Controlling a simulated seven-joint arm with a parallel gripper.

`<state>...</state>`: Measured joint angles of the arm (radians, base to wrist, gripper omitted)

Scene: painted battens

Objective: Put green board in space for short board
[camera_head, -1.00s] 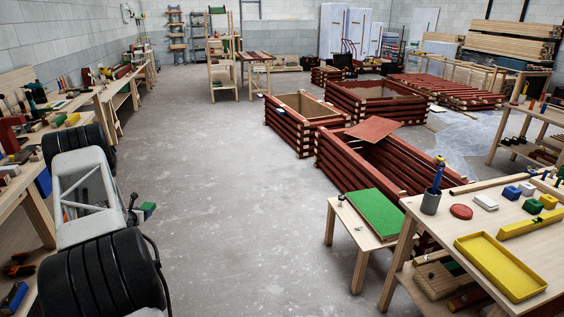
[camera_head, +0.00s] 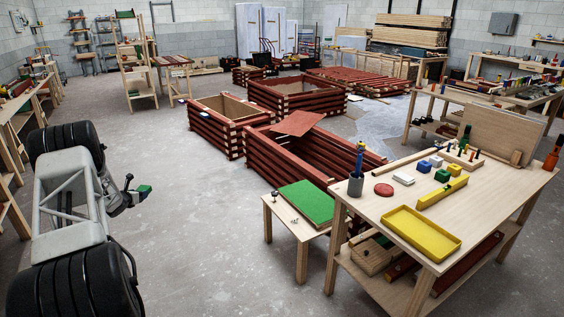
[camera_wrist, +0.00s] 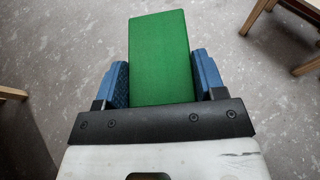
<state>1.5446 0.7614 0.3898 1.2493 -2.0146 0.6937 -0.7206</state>
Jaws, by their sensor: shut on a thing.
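My gripper (camera_wrist: 162,88) is shut on a green board (camera_wrist: 160,55). The blue finger pads press on its two sides, and its far end sticks out beyond them. A larger green panel (camera_head: 306,203) lies on a low wooden stool in the middle of the head view, well right of my gripper. I cannot tell which place is the space for the short board.
A workbench (camera_head: 375,222) at the right bears a yellow tray (camera_head: 420,232), a yellow bar (camera_head: 443,193), coloured blocks and a grey cup (camera_head: 355,185). Red log-walled boxes (camera_head: 280,160) stand behind the stool. The floor (camera_head: 200,240) between my arm and the stool is clear.

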